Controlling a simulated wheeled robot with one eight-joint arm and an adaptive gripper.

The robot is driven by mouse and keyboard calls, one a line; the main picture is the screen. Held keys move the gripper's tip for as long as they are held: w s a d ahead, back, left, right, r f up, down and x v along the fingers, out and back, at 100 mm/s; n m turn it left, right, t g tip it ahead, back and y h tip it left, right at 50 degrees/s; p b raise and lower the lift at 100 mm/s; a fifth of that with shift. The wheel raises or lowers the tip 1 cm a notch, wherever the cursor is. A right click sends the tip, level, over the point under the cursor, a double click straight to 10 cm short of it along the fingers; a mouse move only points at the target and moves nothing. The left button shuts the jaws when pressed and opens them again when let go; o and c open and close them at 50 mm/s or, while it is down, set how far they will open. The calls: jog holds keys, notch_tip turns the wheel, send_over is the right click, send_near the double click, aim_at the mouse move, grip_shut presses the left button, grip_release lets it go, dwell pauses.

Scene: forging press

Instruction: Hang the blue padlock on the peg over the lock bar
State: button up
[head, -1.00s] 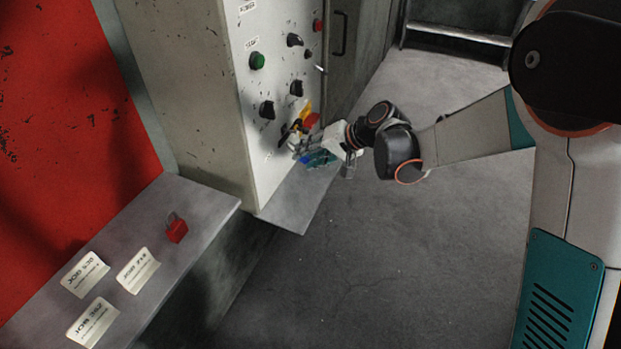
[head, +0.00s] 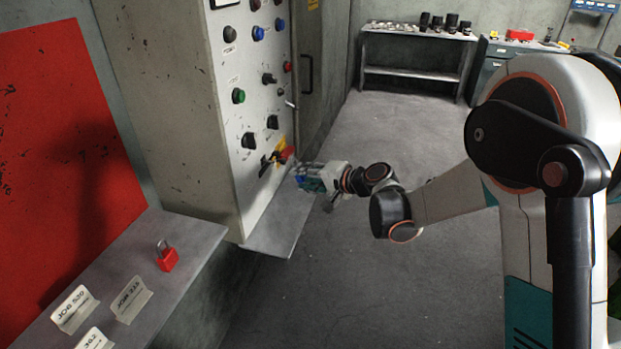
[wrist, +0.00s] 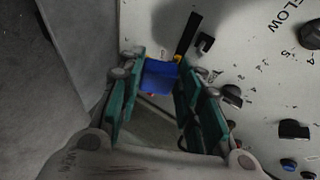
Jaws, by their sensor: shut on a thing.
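The blue padlock (wrist: 159,76) is between the green-padded fingers of my gripper (wrist: 157,88) in the wrist view, and the fingers are shut on it. In the head view my gripper (head: 305,179) is just in front of the lower part of the white control panel, and only a little blue shows there. The black lock bar (wrist: 188,36) is right beyond the padlock. A black hook-shaped peg (wrist: 204,43) stands just right of the bar. The padlock's shackle is not clear, and I cannot tell whether it touches the bar or peg.
The panel has several knobs and buttons, including a green button (head: 238,96) and a red-yellow handle (head: 285,153) near my gripper. A red padlock (head: 167,257) and job cards (head: 131,299) lie on the grey ledge (head: 190,238). The floor to the right is clear.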

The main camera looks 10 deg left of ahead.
jog(key=a+f, duration=0.1)
jog(key=a, duration=0.6)
jog(key=shift+w+a+f+b, duration=0.15)
jog(key=shift+w+f+b, duration=0.05)
jog(key=shift+w+b, duration=0.1)
dwell(0.5)
dwell(0.7)
jog(key=o, duration=1.3)
jog(key=shift+a, duration=0.1)
jog(key=shift+c, duration=0.2)
